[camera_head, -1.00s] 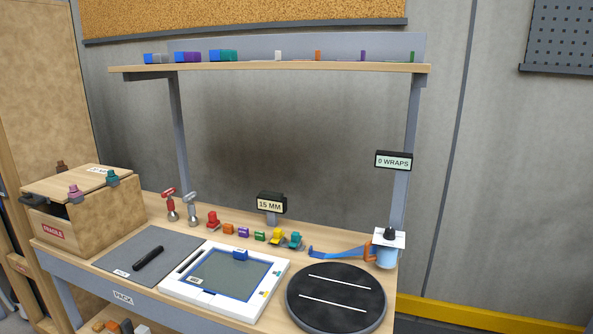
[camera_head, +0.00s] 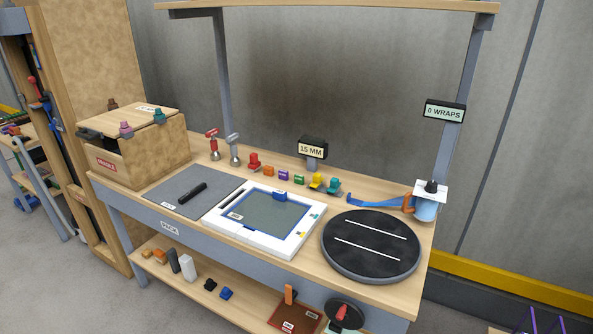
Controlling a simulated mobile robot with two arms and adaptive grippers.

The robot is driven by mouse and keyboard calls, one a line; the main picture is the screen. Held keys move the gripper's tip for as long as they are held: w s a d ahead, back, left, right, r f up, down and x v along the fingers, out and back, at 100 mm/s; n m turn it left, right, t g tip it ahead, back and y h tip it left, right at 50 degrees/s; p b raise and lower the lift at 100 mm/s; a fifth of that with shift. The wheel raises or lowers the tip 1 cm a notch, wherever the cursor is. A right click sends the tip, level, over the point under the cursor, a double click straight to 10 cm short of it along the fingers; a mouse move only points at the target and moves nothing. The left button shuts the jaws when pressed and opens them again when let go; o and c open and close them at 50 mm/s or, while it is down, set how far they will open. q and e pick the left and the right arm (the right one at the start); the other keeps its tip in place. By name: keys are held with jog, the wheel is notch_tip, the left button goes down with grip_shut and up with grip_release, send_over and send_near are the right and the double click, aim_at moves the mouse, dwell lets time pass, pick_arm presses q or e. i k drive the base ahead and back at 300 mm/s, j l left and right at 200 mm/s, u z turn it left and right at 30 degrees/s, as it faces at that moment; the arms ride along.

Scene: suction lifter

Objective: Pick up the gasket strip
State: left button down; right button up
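No part is labelled as the gasket strip, so I cannot tell for sure which one it is. A short thick black bar (camera_head: 193,193) lies on the grey mat (camera_head: 165,188) at the left of the bench. A thin dark strip or slot (camera_head: 229,205) runs along the left side of the white tray (camera_head: 272,240). The tray has a blue-edged grey-green panel (camera_head: 268,217) with a blue block at its far edge. Neither of my grippers is in view.
A black round turntable (camera_head: 371,246) with two white lines sits right of the tray. A blue band (camera_head: 372,202) leads to an orange-handled dispenser (camera_head: 409,203). A wooden box (camera_head: 140,150) stands at the left. Small coloured parts line the back. A lower shelf (camera_head: 190,272) holds several blocks.

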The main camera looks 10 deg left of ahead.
aim_at(184, 198)
jog(key=i+j+u, duration=0.2)
jog(key=u, duration=0.2)
jog(key=i+j+u, duration=0.25)
jog(key=u, duration=0.2)
jog(key=j+z, duration=0.1)
jog(key=z, duration=0.25)
jog(key=i+j+z, duration=0.1)
jog(key=z, duration=0.3)
jog(key=j+z, duration=0.1)
jog(key=z, duration=0.25)
